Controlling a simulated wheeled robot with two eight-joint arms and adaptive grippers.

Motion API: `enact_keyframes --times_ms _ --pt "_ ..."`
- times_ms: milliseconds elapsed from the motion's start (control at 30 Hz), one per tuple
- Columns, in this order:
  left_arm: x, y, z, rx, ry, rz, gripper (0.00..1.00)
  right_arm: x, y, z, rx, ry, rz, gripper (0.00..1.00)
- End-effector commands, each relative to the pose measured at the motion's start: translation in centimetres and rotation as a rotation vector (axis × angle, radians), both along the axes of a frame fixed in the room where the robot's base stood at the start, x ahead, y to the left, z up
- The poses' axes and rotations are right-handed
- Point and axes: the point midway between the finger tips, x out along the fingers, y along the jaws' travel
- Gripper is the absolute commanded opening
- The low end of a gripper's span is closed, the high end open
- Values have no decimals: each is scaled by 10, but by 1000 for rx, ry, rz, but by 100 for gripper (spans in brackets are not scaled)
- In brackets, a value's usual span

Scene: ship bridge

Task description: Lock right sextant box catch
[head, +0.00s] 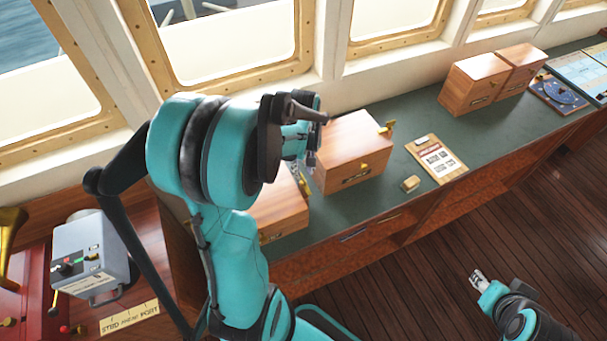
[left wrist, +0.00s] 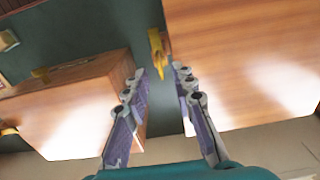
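A wooden box (head: 283,212) stands on the green counter, partly hidden behind my left arm. In the left wrist view the large box on the right (left wrist: 245,60) seems to be the same one. A brass catch (left wrist: 157,55) sits at its side, just beyond and between my left fingertips; no contact shows. My left gripper (left wrist: 157,74) is open and empty, in the gap between two boxes. A second wooden box (head: 345,155) has brass catches on its front (head: 364,166) and right side (head: 387,127). Which box holds the sextant is not labelled. My right gripper (head: 478,278) hangs above the floor.
Two more wooden boxes (head: 474,84) (head: 520,66) stand further right, beside a blue chart instrument (head: 558,92). A grey control unit (head: 92,255) is at lower left. Windows line the back.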

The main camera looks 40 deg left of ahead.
Motion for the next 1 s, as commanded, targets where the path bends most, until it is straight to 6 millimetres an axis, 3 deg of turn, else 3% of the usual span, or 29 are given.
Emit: enact_keyframes --times_ms 200,567,667,1000 --pt "0 0 -29 0 -1 -2 26 0 0 -5 0 0 0 40" --pt "0 0 -34 0 -1 -2 26 0 0 -5 0 0 0 40" --pt "0 0 -34 0 -1 -2 0 0 0 -5 0 0 0 40" --pt "0 0 -34 0 -1 -10 0 0 0 -6 0 0 0 40"
